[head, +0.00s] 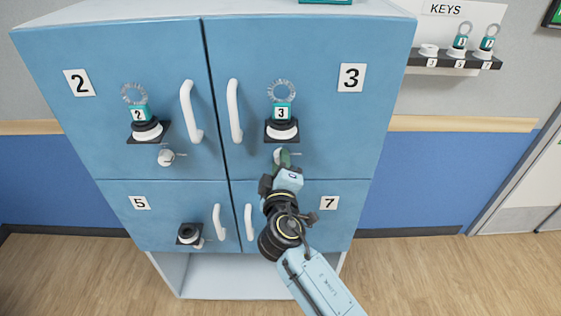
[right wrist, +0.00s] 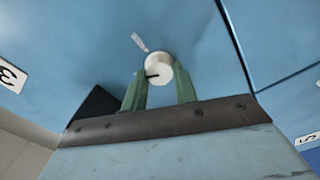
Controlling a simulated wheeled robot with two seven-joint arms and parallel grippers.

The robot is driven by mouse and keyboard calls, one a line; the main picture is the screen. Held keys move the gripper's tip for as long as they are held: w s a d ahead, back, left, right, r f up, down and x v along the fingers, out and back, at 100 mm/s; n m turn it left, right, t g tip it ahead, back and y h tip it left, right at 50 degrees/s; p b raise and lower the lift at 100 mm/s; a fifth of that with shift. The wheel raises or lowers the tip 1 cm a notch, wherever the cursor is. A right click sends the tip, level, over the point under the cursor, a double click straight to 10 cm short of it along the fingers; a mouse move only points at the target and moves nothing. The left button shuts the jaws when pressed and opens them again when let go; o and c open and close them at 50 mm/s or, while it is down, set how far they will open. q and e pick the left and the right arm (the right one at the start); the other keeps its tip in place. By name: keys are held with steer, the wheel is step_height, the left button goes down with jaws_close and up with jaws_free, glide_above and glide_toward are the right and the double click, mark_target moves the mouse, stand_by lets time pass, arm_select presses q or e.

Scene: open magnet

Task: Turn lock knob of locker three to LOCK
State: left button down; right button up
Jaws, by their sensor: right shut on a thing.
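Locker three (head: 335,120) is the upper right blue door, marked with a 3. Its white lock knob (head: 278,153) sits below the black key holder and is partly hidden by my gripper. My right gripper (head: 284,158) is at the knob, with its green fingers shut on it. In the right wrist view, the round white knob (right wrist: 158,69) lies between the tips of the two fingers. A dark mark on the knob points left there. A small pale label (right wrist: 140,42) is beside it, too small to read. My left gripper is not in view.
A ring with a green tag 3 (head: 282,112) stands in the holder above the knob. White handles (head: 234,110) stick out at the left of locker three. Locker two (head: 105,120) has its own knob (head: 166,157). A KEYS shelf (head: 455,62) hangs at the right.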

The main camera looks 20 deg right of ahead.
steer(key=n+p, duration=0.1)
steer(key=n, duration=0.3)
steer(key=shift+n, duration=0.4)
steer(key=shift+p, duration=0.3)
steer(key=o, duration=1)
steer(key=shift+s+f, duration=0.1)
steer(key=shift+s, duration=0.05)
steer(key=b+v, duration=0.2)
steer(key=v, duration=1.1)
steer(key=shift+a, duration=0.1)
